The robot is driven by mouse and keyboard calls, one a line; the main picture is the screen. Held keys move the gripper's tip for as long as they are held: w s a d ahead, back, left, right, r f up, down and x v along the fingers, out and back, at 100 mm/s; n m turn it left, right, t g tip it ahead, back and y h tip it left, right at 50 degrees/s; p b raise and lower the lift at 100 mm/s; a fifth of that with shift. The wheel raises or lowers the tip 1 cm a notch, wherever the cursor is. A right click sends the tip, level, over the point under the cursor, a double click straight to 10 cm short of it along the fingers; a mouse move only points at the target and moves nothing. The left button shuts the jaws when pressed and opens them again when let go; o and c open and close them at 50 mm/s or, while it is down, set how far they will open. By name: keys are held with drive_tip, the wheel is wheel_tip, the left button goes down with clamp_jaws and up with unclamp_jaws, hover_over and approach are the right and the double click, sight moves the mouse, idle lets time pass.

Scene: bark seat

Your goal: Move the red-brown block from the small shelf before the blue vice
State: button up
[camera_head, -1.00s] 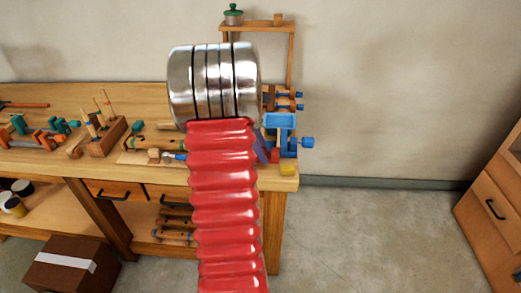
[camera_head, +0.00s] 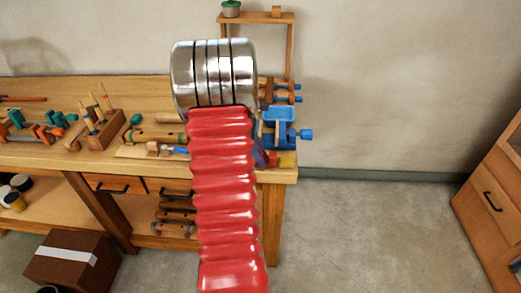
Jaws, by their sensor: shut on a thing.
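The blue vice (camera_head: 279,128) stands at the right end of the workbench, partly behind my arm. The small shelf (camera_head: 256,18) stands above and behind it against the wall. A small light-brown block (camera_head: 277,11) sits on the shelf, right of a green-lidded jar (camera_head: 231,9). I cannot make out a clearly red-brown block. My red ribbed arm and its silver wrist rings stand in the middle of the view. My gripper is hidden behind them, so its fingers and anything between them do not show.
Left of my arm are a wooden tool rack (camera_head: 102,130) and orange and green clamps (camera_head: 45,133). A brown box (camera_head: 72,262) sits on the floor. A drawer cabinet (camera_head: 490,210) stands at right.

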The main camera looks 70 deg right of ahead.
drive_tip(key=shift+f, duration=0.5)
drive_tip(key=shift+s, duration=0.15)
idle(0.7)
drive_tip(key=shift+f, duration=0.25)
drive_tip(key=o, duration=1.2)
drive_tip(key=shift+c, duration=0.2)
drive_tip(key=shift+o, duration=0.6)
drive_tip(key=shift+o, duration=0.9)
drive_tip(key=shift+r, duration=0.1)
drive_tip(key=shift+r, duration=3.4)
drive_tip(key=shift+m, duration=0.3)
